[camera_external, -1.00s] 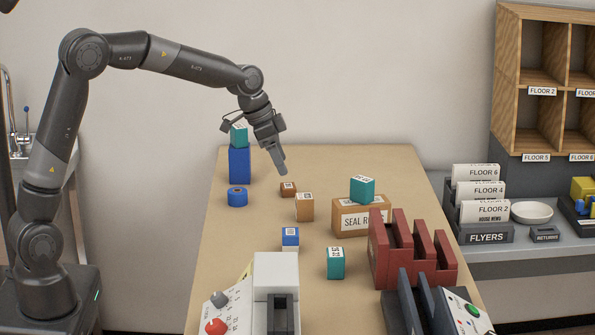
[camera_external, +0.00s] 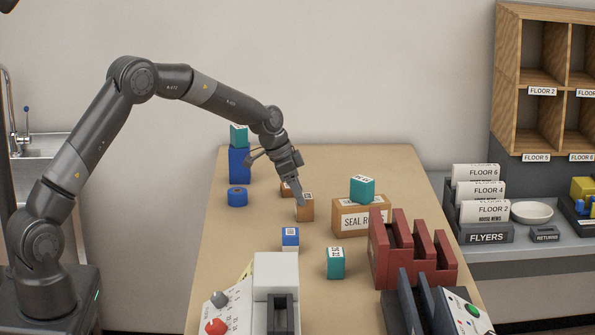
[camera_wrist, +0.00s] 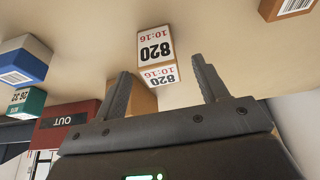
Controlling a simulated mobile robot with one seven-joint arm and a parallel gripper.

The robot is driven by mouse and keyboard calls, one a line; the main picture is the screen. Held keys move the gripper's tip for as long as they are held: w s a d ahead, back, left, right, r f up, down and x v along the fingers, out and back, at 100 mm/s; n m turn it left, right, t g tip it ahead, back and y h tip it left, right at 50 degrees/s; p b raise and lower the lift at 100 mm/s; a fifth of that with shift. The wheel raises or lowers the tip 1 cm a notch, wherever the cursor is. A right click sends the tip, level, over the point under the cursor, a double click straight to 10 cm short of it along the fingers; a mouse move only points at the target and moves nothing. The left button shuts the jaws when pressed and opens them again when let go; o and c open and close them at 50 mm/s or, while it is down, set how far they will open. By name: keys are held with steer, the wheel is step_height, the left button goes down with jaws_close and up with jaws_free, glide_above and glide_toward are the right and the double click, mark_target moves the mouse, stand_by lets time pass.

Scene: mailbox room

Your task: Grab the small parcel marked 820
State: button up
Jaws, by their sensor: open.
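The small parcel marked 820 (camera_wrist: 153,43) shows in the wrist view just beyond my fingertips, between the two fingers in the picture. It is a brown box with white labels reading 820 and 10:16. In the external view a small brown parcel (camera_external: 306,211) on the table appears to be the same one, partly hidden by my fingers. My gripper (camera_external: 300,201) points down at it from above. In the wrist view my gripper (camera_wrist: 165,80) is open, with nothing held between its fingers.
Another small brown parcel (camera_external: 286,190) sits close behind, partly hidden. A blue-topped parcel (camera_external: 290,238) and a teal parcel (camera_external: 335,263) stand nearer the front. A larger brown box (camera_external: 350,219) carries a teal parcel (camera_external: 362,189).

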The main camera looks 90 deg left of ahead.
mark_target(305, 207)
steer(key=x, duration=0.5)
steer(key=shift+d, duration=0.1)
steer(key=shift+c, duration=0.5)
steer(key=c, duration=1)
steer(key=shift+r, duration=0.15)
